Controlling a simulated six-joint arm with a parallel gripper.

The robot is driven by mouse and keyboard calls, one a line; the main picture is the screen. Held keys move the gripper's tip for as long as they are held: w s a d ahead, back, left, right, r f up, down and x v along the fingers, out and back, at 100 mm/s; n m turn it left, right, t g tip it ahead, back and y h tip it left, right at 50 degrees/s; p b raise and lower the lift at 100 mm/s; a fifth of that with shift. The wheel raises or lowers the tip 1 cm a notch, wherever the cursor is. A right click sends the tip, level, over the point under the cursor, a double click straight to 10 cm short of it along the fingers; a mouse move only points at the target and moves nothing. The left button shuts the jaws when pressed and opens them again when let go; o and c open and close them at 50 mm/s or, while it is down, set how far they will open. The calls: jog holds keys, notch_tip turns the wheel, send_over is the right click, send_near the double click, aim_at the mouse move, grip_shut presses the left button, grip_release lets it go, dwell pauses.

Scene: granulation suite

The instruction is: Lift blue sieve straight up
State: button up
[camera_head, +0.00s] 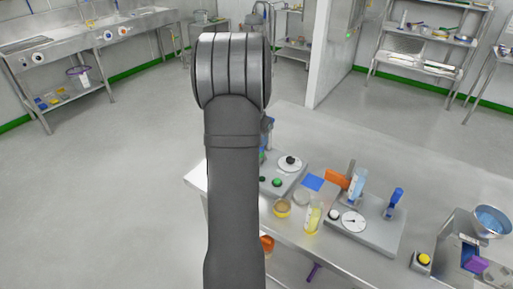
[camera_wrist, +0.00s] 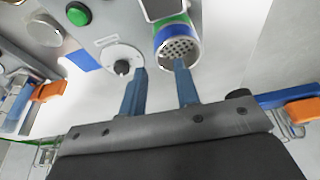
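A short cylinder with a blue rim, a green band and a perforated pale face (camera_wrist: 178,48), which looks like the blue sieve, is at the top of the wrist view. My gripper (camera_wrist: 159,67) is open, with its two blue-grey fingers apart and nothing visible between them. The right fingertip overlaps the lower edge of the perforated face in the picture; I cannot tell if they touch. The left fingertip is close to a white dial with a black knob (camera_wrist: 122,62). In the head view my arm hides the gripper and most of this spot; only bits of blue and green show beside it.
The steel bench (camera_head: 300,125) holds a scale with a round dial (camera_head: 353,221), a yellow-filled beaker (camera_head: 313,217), a small yellow dish (camera_head: 282,207) and an orange block (camera_head: 337,178). A steel bowl with blue inside (camera_head: 490,220) stands at the right. The floor on the left is clear.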

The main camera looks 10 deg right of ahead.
jog(key=x, duration=0.3)
jog(key=shift+d+f, duration=0.2)
jog(key=shift+f, duration=0.05)
grip_shut()
jog(key=shift+r, duration=0.1)
jog(key=shift+r, duration=0.55)
notch_tip(320, 180, up, 3)
jog(key=shift+f, duration=0.15)
jog(key=s+d+r, duration=0.8)
jog(key=r, duration=0.2)
jog(key=shift+s, duration=0.2)
